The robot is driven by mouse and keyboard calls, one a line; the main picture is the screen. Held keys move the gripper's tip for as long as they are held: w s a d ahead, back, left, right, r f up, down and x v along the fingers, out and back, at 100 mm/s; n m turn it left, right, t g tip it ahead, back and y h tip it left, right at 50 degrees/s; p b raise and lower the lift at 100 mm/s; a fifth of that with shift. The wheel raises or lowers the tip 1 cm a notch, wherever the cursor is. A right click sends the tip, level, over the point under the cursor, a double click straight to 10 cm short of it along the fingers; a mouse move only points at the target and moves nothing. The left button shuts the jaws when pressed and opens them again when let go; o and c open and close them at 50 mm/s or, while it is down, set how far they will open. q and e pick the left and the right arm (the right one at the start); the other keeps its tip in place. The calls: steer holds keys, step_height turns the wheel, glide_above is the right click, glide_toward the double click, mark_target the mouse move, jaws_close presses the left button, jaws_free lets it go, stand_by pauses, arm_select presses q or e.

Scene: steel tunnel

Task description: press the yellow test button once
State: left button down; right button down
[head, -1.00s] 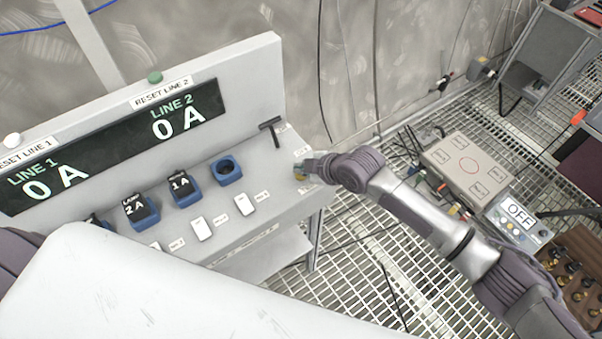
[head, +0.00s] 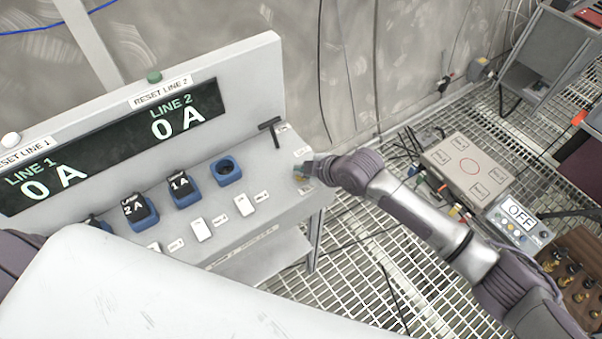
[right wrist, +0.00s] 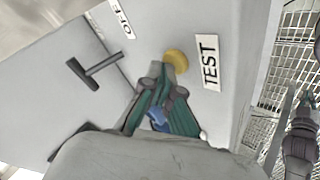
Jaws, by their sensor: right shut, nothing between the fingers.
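The yellow test button (right wrist: 176,60) is a round knob beside the TEST label (right wrist: 208,62) on the grey panel (head: 262,152) in the right wrist view. My right gripper (right wrist: 160,72) is shut and empty, with its fingertips right at the near-left edge of the button. I cannot tell whether they touch it. In the head view my right gripper (head: 308,168) is at the panel's right end and mostly hides the button. My left gripper is out of view.
A black T-shaped lever (head: 270,128) stands left of the button area. Blue sockets (head: 226,171) and white switches (head: 244,205) line the panel. The display (head: 120,142) reads 0 A for both lines. A box (head: 468,166) and an OFF meter (head: 519,217) lie to the right.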

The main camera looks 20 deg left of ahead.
steer(key=shift+f, duration=0.2)
steer(key=shift+r, duration=0.1)
steer(key=shift+r+p, duration=0.7)
steer(key=shift+r, duration=0.1)
step_height(320, 180, up, 5)
steer(key=p, duration=0.4)
steer(key=shift+r, duration=0.1)
stand_by(0.4)
stand_by(0.4)
